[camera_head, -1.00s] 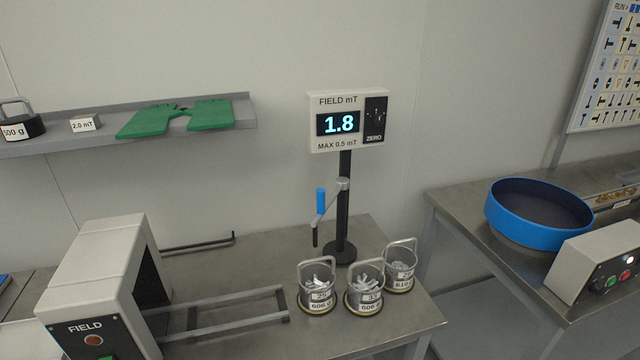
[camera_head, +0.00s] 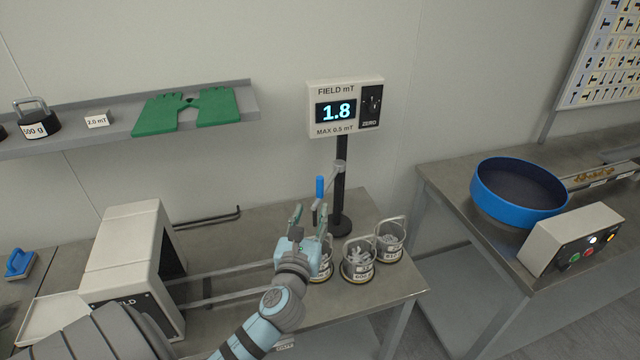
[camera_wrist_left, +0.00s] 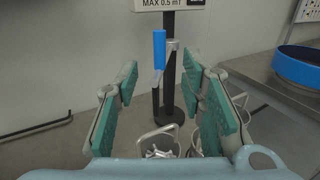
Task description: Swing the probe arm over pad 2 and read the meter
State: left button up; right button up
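The field meter (camera_head: 345,108) stands on a black post (camera_head: 339,190) and its display reads 1.8, above the label "MAX 0.5 mT". The probe arm hangs at the post's left side, with a blue handle (camera_head: 319,187) that also shows in the left wrist view (camera_wrist_left: 159,50). My left gripper (camera_head: 308,214) is open and empty, just below and in front of the blue handle. In the left wrist view the handle stands upright ahead, between the spread fingers (camera_wrist_left: 160,98). Several metal baskets with parts, one of them (camera_head: 358,262), stand by the post; the left one is partly hidden by my gripper. My right gripper is not in view.
A white field tunnel (camera_head: 130,245) with rails stands at the left of the bench. A shelf (camera_head: 80,137) with green gloves (camera_head: 185,112) and a 500 g weight (camera_head: 38,122) is on the wall. A blue bowl (camera_head: 518,205) sits on the right bench.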

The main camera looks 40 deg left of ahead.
aim_at(319, 187)
pick_arm(q)
jog(key=x, duration=1.1)
jog(key=shift+f+b, duration=0.2)
jog(key=shift+b, duration=0.15)
jog(key=shift+w+a+r, duration=0.1)
jog(key=shift+w+a, duration=0.15)
jog(key=shift+w, duration=0.2)
grip_shut()
